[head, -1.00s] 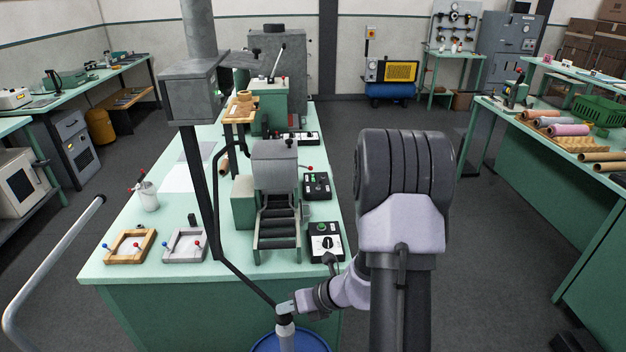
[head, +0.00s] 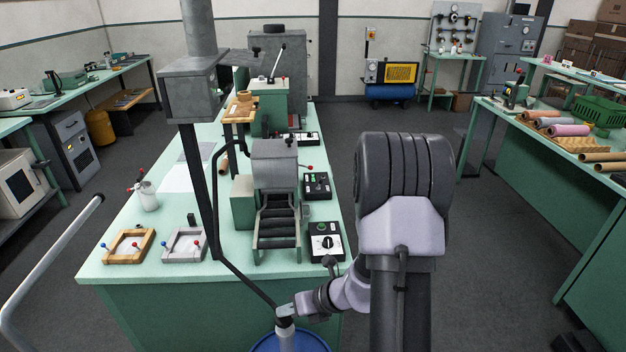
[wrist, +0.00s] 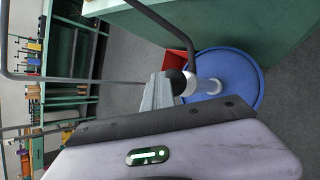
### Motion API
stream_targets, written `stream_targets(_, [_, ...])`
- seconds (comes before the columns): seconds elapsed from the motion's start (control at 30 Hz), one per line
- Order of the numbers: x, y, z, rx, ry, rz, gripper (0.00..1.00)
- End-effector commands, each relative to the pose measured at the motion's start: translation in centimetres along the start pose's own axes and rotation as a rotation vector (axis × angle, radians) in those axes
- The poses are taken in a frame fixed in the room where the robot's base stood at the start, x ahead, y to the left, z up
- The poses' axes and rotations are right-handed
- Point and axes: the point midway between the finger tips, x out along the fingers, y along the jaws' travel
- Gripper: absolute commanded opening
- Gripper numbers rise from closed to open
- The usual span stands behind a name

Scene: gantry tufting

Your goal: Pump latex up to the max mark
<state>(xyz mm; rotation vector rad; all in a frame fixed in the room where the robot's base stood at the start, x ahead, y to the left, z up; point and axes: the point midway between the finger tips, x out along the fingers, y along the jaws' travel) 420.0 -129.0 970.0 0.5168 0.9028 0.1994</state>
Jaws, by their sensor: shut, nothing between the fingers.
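A blue drum (head: 310,345) stands on the floor at the bench's near end, partly cut off by the lower edge. A pale pump (head: 287,338) rises from its lid, and a thin dark hose or rod (head: 240,280) runs from there up beside the bench. My gripper (head: 284,310) is shut at the pump's top. In the wrist view, the shut fingers (wrist: 160,92) sit beside the pump's dark knob (wrist: 190,84), above the blue lid (wrist: 240,82); I cannot tell whether they touch. The roller machine (head: 277,215) stands on the bench. No max mark or latex level is readable.
The green bench (head: 190,290) carries two small frames (head: 130,246), a cup (head: 148,196) and black control boxes (head: 325,241). A red object (wrist: 180,60) is beside the drum. A bent grey rail (head: 50,265) is at left.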

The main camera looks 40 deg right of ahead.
Motion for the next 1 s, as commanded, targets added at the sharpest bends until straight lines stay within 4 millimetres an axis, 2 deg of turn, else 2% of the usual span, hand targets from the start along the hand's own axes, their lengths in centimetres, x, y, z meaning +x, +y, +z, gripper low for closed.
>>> stream_targets(0.73, [0.67,-0.47,-0.54,0.0,0.002,0.0,0.0])
stream_targets(1.0, [-0.07,0.06,0.01,0.0,0.001,0.0,0.0])
